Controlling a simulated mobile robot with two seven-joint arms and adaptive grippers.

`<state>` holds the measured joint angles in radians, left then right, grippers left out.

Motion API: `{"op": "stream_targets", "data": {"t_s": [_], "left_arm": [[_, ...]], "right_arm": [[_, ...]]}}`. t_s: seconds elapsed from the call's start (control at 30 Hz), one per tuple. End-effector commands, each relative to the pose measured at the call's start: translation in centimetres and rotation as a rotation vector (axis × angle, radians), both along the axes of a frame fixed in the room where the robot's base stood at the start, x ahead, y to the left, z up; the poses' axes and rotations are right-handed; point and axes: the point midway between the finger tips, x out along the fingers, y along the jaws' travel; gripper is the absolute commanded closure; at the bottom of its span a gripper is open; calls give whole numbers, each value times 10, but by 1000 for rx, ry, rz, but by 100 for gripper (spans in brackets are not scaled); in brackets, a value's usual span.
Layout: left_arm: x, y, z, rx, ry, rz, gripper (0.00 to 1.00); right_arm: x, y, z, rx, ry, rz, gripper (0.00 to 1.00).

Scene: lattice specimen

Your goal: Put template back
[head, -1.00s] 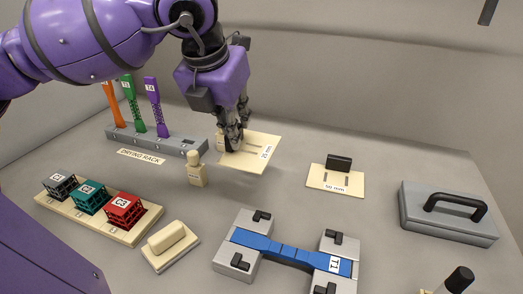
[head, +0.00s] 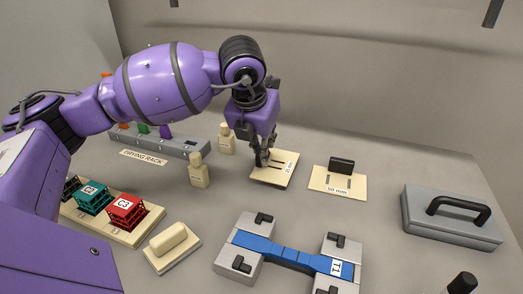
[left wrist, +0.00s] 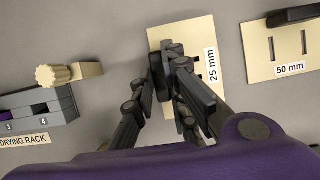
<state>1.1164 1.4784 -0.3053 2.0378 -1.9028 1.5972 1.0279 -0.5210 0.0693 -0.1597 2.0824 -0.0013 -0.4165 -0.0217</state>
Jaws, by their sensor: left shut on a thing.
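The 25 mm template (head: 286,176) is a thin cream plate with dark slots, at the back middle of the table in the head view. It also shows in the left wrist view (left wrist: 191,33). My left gripper (head: 262,160) is shut on the template's dark handle, which is mostly hidden by the fingers. The plate looks flat and at or very close to the table; I cannot tell if it touches. The 50 mm template (head: 318,181), with a black handle, lies to its right. My right gripper is out of view.
Two cream bottles (head: 198,172) stand left of the template, near the drying rack (head: 190,148). A blue T1 specimen (head: 290,254) lies in grey fixtures in front. A grey block with a black handle (head: 450,222) is at right. Coloured lattice cubes (head: 127,211) sit front left.

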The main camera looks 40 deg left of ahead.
Motion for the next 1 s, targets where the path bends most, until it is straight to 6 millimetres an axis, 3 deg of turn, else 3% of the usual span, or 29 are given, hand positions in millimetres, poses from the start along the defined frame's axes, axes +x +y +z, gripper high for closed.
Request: {"op": "stream_targets", "data": {"t_s": [0.1, 0.43, 0.47, 0.57, 1.0], "left_arm": [[-1, 0, -14, 0, 0, 0, 100], [0, 0, -17, 0, 0, 1, 100], [0, 0, -16, 0, -1, 1, 83], [0, 0, -15, 0, -1, 1, 70], [-2, 0, -6, 1, -4, 1, 68]], "right_arm": [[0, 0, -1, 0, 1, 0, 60], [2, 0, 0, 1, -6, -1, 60], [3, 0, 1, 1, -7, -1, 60], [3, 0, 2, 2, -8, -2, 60], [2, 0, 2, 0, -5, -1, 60]]}}
